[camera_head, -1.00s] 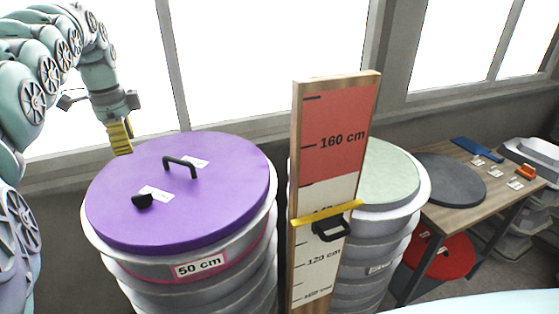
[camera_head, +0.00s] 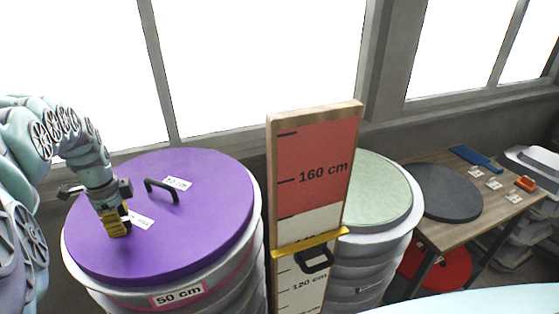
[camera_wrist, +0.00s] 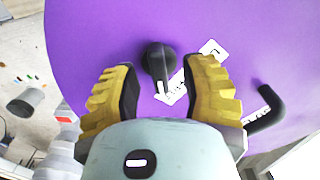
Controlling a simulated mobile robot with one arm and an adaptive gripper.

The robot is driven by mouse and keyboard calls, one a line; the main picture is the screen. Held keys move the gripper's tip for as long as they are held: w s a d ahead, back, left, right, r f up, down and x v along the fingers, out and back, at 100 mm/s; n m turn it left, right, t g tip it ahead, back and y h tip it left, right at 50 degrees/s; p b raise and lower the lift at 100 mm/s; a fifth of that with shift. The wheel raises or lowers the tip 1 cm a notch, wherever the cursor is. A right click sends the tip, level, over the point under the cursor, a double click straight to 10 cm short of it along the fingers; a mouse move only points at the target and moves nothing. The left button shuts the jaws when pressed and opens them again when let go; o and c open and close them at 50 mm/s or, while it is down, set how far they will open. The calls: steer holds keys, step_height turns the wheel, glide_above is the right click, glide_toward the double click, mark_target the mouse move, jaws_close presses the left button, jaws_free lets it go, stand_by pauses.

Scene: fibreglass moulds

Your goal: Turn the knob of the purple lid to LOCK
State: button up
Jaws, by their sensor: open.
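The purple lid (camera_head: 205,215) lies on a grey drum with a "50 cm" label (camera_head: 178,296). My gripper (camera_head: 118,229) is low over the left part of the lid. In the wrist view the gripper (camera_wrist: 160,78) is open, with one yellow finger on each side of the black knob (camera_wrist: 158,60). The knob has a pale mark on its near end. A white label (camera_wrist: 210,47) lies beside the knob; its text is unreadable and partly hidden by the right finger. In the head view the gripper largely hides the knob.
A black handle (camera_head: 161,188) stands on the lid, right of my gripper; another label (camera_head: 178,183) lies by it. A measuring board (camera_head: 312,160) stands right of the drum. A green-lidded drum (camera_head: 375,190) and a wooden table (camera_head: 475,225) are farther right.

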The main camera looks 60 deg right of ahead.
steer(key=shift+f, duration=0.6)
jaws_close()
